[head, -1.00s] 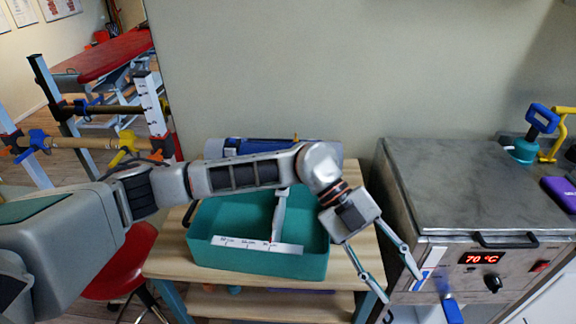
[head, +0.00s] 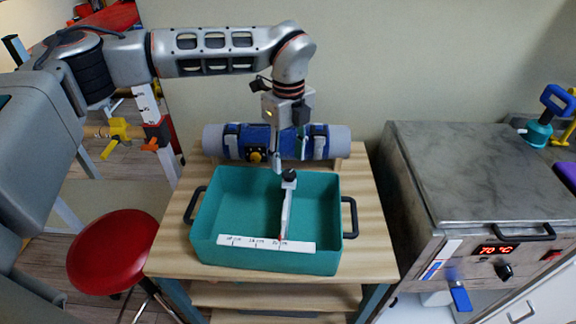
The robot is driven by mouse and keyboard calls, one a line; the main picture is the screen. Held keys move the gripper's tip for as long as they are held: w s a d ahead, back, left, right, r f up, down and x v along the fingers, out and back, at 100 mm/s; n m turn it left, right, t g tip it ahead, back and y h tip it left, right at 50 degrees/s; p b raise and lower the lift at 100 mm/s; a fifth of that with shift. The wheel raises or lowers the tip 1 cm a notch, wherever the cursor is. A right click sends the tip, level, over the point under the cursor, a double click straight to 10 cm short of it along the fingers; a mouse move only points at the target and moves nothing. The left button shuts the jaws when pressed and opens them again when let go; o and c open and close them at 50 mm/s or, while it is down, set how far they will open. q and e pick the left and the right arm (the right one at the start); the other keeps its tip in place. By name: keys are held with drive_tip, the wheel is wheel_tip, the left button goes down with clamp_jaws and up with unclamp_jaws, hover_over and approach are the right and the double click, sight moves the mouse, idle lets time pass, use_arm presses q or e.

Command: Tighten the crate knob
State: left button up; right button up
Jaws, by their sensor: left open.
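A teal crate (head: 210,222) with black side handles stands on the wooden table. A white slider or divider (head: 286,215) stands inside it, with a white ruler strip (head: 265,243) along the near wall. The black crate knob (head: 289,176) sits on top of the divider's far end. My left gripper (head: 289,164) points down just above the knob, its fingers apart and nothing between them. Whether a fingertip touches the knob I cannot tell. My right gripper is not in view.
A blue and grey roll (head: 335,142) lies behind the crate, close to my left gripper. A steel heater unit (head: 465,170) with a 70 °C display stands to the right. A red stool (head: 112,250) stands at left. The crate's floor is mostly clear.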

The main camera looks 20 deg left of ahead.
sight(288, 172)
use_arm(q)
drive_tip(key=shift+f, duration=1.95)
drive_tip(key=c, duration=1.1)
